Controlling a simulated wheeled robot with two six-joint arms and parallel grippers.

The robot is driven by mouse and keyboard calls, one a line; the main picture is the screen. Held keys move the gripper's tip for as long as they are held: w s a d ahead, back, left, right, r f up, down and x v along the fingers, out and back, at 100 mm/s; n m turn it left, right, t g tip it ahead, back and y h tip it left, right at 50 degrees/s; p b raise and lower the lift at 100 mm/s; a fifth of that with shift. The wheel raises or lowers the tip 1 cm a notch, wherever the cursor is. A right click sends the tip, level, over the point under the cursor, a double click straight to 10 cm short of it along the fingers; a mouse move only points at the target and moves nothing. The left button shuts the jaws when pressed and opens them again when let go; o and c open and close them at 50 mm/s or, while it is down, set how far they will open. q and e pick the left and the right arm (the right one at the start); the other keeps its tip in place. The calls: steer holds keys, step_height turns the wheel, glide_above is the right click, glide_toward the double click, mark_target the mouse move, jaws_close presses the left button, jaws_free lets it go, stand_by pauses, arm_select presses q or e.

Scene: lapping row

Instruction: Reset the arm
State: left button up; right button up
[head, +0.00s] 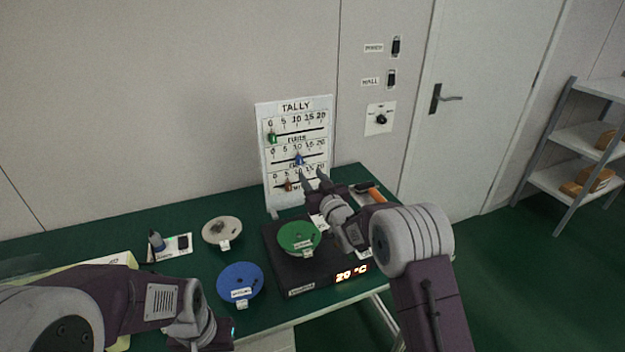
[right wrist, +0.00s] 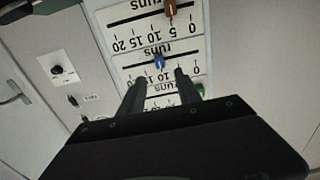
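My right gripper (head: 314,180) is raised in front of the lower part of the white tally board (head: 265,165). In the right wrist view its two fingers (right wrist: 161,90) stand apart with nothing between them, and the board (right wrist: 115,45) shows upside down behind. The board has a green slider (head: 272,138) on the top row, a blue slider (head: 299,160) near 10 on the middle row and a brown slider (head: 288,185) on the bottom row. I cannot tell if the fingers touch the board. My left arm reaches in at lower left; its gripper fingers are not visible.
On the green table (head: 180,268) are a blue disc (head: 240,281), a pale disc (head: 222,231) and a green disc (head: 299,237) on a black unit (head: 320,276) reading 20 °C. A wall dial (head: 380,119), a door (head: 490,100) and a shelf rack (head: 575,150) stand right.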

steer(key=shift+s, duration=0.1)
steer(key=s+d+r+m+h, duration=0.1)
steer(key=s+d+r+h, duration=0.15)
steer(key=d+r, duration=0.5)
steer(key=s+d+f+m+g+h, duration=0.1)
steer(key=s+d+f+g, duration=0.25)
steer(key=s+f, duration=0.55)
steer(key=s+d+f+m+g+h, duration=0.2)
steer(key=s+f+g, duration=0.35)
steer(key=s, duration=0.55)
steer(key=s+f+g, duration=0.4)
steer(key=s+f, duration=0.1)
steer(key=s, duration=0.4)
steer(key=s+f+g, duration=0.3)
steer(key=s+f, duration=0.1)
steer(key=s, duration=0.5)
step_height(320, 180, up, 12)
steer(key=p, duration=1.2)
steer(key=shift+w, duration=0.4)
